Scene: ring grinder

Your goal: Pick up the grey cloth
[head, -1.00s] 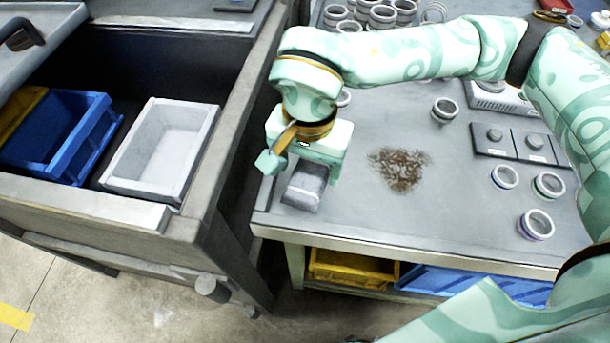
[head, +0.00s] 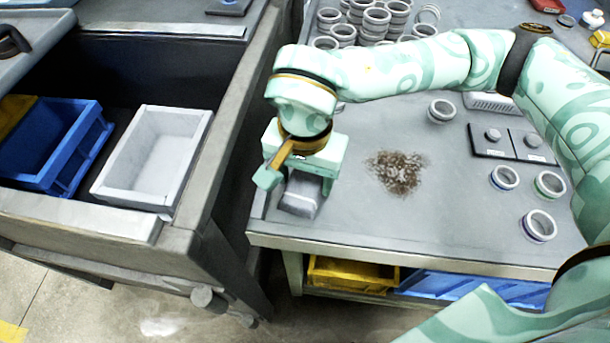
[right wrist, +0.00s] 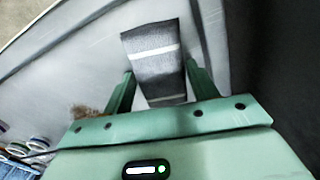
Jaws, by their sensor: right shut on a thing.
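The grey cloth (head: 299,205) is at the left front corner of the workbench, under my right gripper (head: 298,187). In the right wrist view, the cloth (right wrist: 152,45) is dark grey with light stripes and passes between the two fingers. My right gripper (right wrist: 158,76) is shut on the cloth. The gripper body hides the cloth's upper part in the head view. I cannot tell whether the cloth is clear of the bench top. My left gripper is not in view.
A patch of brown shavings (head: 397,172) lies right of the cloth. Several rings (head: 538,225) and a button panel (head: 512,143) are further right. More rings (head: 372,25) are stacked behind. A white bin (head: 152,158) and a blue bin (head: 58,145) stand left, beyond a gap.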

